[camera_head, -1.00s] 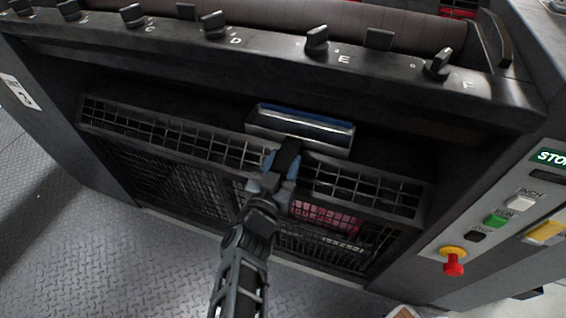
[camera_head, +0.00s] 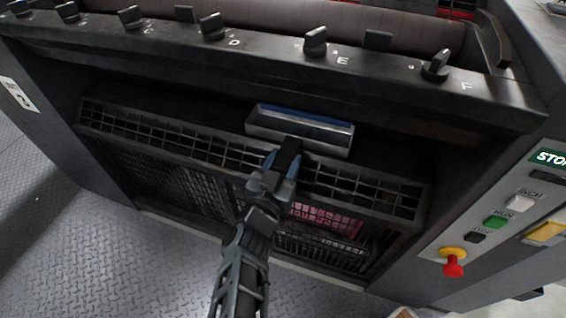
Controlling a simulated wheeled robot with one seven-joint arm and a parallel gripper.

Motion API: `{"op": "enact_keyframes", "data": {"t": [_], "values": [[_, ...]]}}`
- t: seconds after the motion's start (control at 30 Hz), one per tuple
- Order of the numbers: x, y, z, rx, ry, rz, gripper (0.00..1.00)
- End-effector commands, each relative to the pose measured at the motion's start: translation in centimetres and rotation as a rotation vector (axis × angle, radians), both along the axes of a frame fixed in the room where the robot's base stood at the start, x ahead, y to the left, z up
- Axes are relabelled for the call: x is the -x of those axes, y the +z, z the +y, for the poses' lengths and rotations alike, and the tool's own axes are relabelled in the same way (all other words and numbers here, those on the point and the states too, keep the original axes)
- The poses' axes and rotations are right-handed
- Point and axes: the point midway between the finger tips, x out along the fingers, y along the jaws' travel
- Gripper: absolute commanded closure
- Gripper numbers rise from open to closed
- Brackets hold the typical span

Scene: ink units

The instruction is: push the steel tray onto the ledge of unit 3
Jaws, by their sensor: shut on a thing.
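The steel tray (camera_head: 320,135) is a shallow, long metal tray with blue inside. It sits in the dark recess under the row of lettered knobs, just above the top of the mesh guard, roughly below knobs D and E. My gripper (camera_head: 286,158) is at the tray's front, its blue-sided jaws closed on a black part at the middle of the tray's front side. That black part looks like the tray's handle. The ledge surface under the tray is dark and mostly hidden.
The mesh guard (camera_head: 190,147) runs across below the recess, with something red behind it. The knob rail (camera_head: 270,58) overhangs the recess. A control panel (camera_head: 490,225) with a red emergency button (camera_head: 453,268) stands at the right. Tread-plate floor (camera_head: 90,235) is open at the left.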

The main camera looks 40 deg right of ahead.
Motion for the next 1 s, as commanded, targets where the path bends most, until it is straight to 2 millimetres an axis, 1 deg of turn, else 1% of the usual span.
{"op": "enact_keyframes", "data": {"t": [0.17,0.2,0.5,0.77,0.87,1.0], "values": [[-0.1,0.0,-0.2,0.001,0.0,-0.001,0.96],[-0.1,0.0,-0.2,0.001,0.0,-0.001,0.52],[-0.1,0.0,-0.2,0.0,0.0,0.0,0.24],[0.0,-0.1,0.0,-0.001,0.001,0.001,0.24],[0.4,-0.1,0.7,-0.002,0.003,0.0,0.24],[1.7,0.0,2.5,-0.002,0.004,0.0,0.24]]}}
